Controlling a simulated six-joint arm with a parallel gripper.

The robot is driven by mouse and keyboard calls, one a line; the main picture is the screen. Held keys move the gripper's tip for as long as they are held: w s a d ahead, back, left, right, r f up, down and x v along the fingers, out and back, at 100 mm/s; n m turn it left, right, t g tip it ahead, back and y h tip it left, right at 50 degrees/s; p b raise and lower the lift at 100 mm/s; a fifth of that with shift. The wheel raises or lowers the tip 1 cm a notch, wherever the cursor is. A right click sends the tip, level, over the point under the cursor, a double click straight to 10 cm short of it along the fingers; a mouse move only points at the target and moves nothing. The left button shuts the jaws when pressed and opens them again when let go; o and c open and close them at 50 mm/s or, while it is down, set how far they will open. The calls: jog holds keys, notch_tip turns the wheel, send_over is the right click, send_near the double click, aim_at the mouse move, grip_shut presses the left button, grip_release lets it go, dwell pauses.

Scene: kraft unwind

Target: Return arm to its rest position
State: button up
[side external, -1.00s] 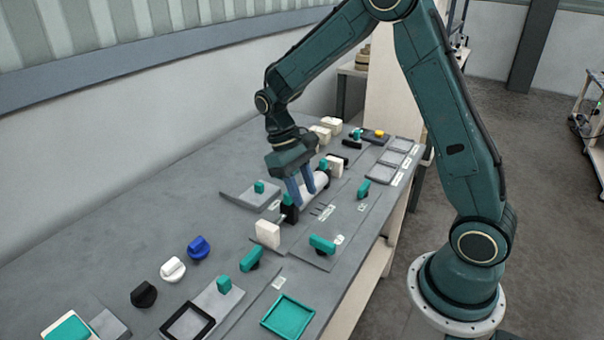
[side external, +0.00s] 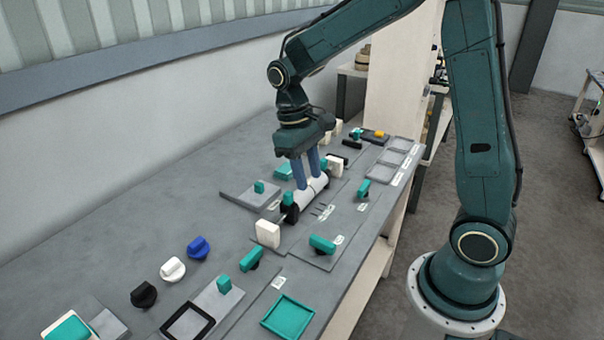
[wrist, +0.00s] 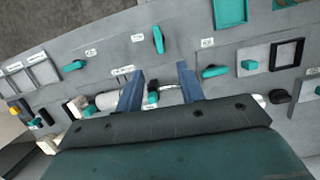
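My gripper (side external: 307,181) points down over the middle of the bench, close above or beside a white roll (side external: 314,188). Its two blue fingers stand apart in the wrist view (wrist: 160,80), with nothing held between them. Beyond the gap, a black part with a teal handle (wrist: 153,97) shows near a thin rod. The white roll also shows left of the fingers in the wrist view (wrist: 107,100). I cannot tell whether the fingertips touch anything. My arm is bent, reaching from its base at right across the bench.
The grey bench (side external: 120,215) holds several teal-handled fixtures, including one (side external: 322,244) near the front edge. A white block (side external: 268,233) stands left of the roll. Black, white and blue knobs (side external: 199,248) and a teal tray (side external: 288,316) lie nearer the camera. The wall runs behind.

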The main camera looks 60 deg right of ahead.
jog(key=s+a+r+t, duration=0.3)
jog(key=s+r+t, duration=0.5)
jog(key=s+r, duration=0.3)
jog(key=shift+s+a, duration=0.2)
jog(key=shift+s, duration=2.1)
jog(key=shift+w+r, duration=0.1)
